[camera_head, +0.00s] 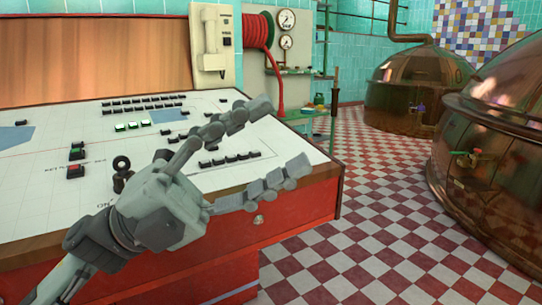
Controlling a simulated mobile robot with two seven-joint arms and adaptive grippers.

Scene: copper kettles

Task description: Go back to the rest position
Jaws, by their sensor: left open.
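My left gripper (277,146) reaches in from the lower left in the head view. Its two grey jointed fingers are spread wide and nothing is between them. It shows in front of the right part of the control desk (40,210), over the desk's white top and red front edge. I cannot tell whether it touches the desk. My right gripper is not in view.
The desk carries rows of black switches (230,158), a green button (76,154) and a black knob (121,165). A white telephone (212,40) and a red hose (258,32) are behind. Copper kettles (415,82) stand at right. The checkered floor (385,215) between is clear.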

